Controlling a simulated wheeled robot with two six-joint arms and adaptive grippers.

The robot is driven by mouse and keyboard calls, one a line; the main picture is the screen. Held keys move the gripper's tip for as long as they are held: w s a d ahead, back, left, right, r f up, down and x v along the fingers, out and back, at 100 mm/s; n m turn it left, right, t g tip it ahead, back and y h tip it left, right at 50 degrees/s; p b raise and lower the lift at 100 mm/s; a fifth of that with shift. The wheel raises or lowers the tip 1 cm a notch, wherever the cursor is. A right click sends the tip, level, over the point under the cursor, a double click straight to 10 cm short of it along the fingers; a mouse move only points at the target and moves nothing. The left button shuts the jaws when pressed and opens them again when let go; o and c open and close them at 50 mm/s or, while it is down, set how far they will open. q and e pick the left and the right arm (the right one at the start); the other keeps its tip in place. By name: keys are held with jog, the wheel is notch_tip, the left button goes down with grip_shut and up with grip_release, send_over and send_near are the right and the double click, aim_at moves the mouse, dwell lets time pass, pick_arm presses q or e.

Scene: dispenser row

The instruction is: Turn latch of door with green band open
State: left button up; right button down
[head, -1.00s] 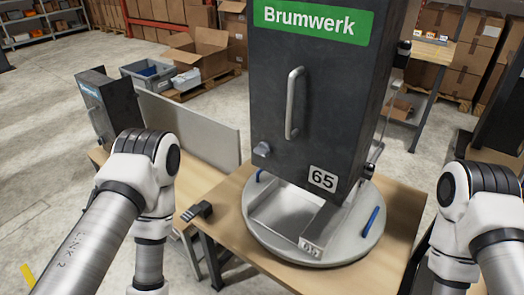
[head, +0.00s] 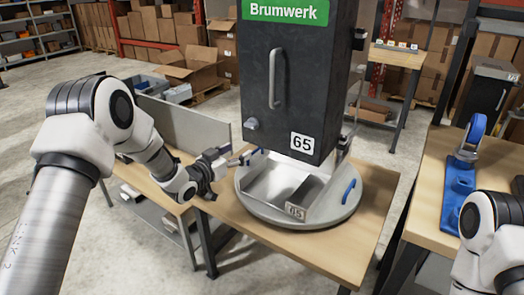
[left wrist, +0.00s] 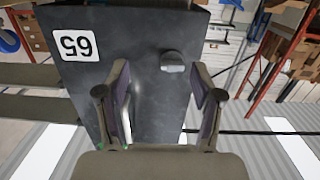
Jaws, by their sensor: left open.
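My left gripper (head: 244,157) is open and empty, below and just left of the knob. In the left wrist view the door appears upside down, and the latch knob (left wrist: 172,62) lies between the two fingertips' lines, beyond them and apart. My right gripper is not in view.
A grey panel (head: 185,120) stands behind my left arm.

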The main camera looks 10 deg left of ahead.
pick_arm(q)
jog(key=t, duration=0.1)
send_near(249, 126)
jog(key=w, duration=0.2)
jog(key=x, duration=0.8)
jog(key=shift+s+d+f, duration=0.1)
jog(key=shift+d+f, duration=0.05)
jog(key=shift+f, duration=0.05)
jog(key=shift+s+r, duration=0.1)
jog(key=shift+s, duration=0.05)
jog(key=shift+c, duration=1)
jog(key=c, duration=0.9)
